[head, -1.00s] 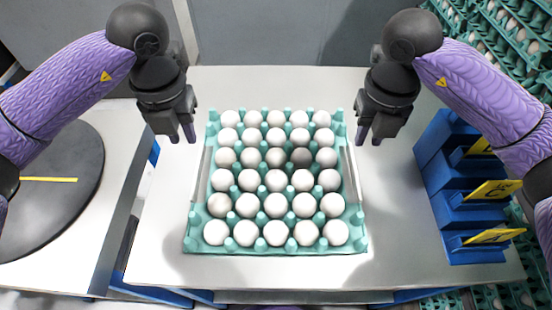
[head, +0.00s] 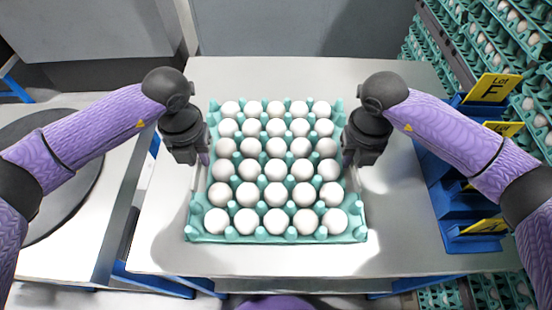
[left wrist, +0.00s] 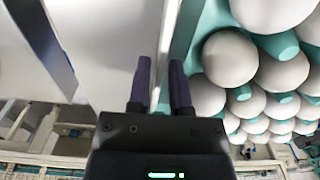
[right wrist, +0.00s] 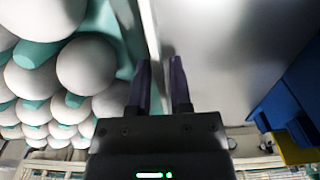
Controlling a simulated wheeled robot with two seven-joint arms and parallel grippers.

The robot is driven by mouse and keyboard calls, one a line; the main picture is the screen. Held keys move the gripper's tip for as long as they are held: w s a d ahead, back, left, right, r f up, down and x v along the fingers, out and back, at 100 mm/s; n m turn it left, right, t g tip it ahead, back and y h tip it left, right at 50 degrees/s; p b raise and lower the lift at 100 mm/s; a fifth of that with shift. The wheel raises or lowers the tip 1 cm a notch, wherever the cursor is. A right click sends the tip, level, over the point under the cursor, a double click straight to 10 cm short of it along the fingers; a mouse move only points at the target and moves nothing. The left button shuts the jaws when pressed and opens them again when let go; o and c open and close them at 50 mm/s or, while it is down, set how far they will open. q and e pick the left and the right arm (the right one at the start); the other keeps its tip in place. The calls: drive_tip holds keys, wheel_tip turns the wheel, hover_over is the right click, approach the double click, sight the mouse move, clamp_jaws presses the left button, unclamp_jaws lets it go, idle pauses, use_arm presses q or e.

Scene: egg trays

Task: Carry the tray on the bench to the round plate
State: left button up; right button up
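The turquoise tray (head: 275,238) full of white eggs lies flat on the bench (head: 300,262) in the head view. A thin pale side plate stands along its left and right sides. My left gripper (head: 203,158) is low at the tray's left side; in the left wrist view its fingers (left wrist: 160,80) are apart, either side of the side plate. My right gripper (head: 350,158) is likewise at the right side; in the right wrist view its fingers (right wrist: 160,80) straddle that plate with a gap. The dark round plate (head: 68,200) is on the left table, partly hidden by my left arm.
A blue rack (head: 440,200) with yellow lot cards (head: 493,88) stands at the bench's right edge. Stacked egg trays (head: 500,30) fill the back right. A gap separates the bench from the left table (head: 75,262).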

use_arm(q)
clamp_jaws()
use_arm(e)
clamp_jaws()
use_arm(q)
drive_tip(key=shift+r, duration=0.1)
use_arm(e)
drive_tip(key=shift+r, duration=0.1)
idle(1.0)
